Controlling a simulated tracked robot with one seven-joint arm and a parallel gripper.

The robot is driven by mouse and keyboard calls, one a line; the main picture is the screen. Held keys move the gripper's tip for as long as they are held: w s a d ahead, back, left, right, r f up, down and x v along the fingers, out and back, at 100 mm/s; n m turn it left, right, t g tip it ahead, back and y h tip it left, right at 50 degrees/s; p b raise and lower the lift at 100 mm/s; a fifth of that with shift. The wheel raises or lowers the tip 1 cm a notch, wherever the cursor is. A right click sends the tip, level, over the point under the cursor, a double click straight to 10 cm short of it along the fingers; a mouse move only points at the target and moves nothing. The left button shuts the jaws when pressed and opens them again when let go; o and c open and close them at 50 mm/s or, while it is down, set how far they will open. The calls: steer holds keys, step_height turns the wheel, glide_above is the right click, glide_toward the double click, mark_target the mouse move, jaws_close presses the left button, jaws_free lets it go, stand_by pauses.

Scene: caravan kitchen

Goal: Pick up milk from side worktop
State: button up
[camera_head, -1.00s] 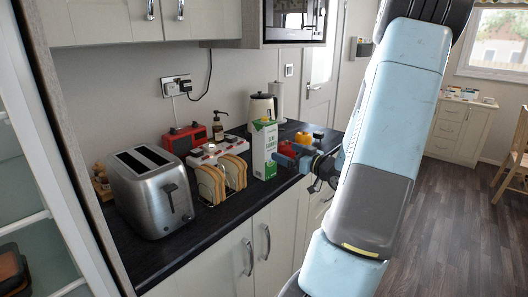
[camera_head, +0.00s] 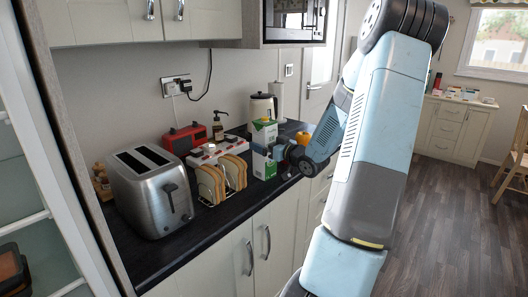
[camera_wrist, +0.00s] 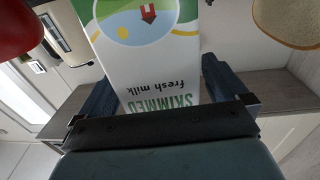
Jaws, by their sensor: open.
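The milk carton (camera_head: 264,162) is white and green and stands upright on the dark side worktop (camera_head: 150,262). In the wrist view the milk carton (camera_wrist: 150,60) shows upside down, with "skimmed fresh milk" printed on it, between the two dark blue fingers. My gripper (camera_head: 266,151) is at the carton's right side in the head view; part of it crosses the carton front. In the wrist view my gripper (camera_wrist: 155,85) is open, with a finger on each side of the carton. I cannot tell whether either finger touches it.
A toast rack with bread (camera_head: 220,180) stands close left of the carton, with a steel toaster (camera_head: 150,192) further left. A red radio (camera_head: 185,138), a soap bottle (camera_head: 218,126) and a cream kettle (camera_head: 262,107) stand behind. An orange item (camera_head: 304,138) is to the right.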

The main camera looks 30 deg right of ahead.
steer(key=shift+x, duration=1.25)
steer(key=c, duration=1.8)
jaws_close()
steer(key=shift+r, duration=0.25)
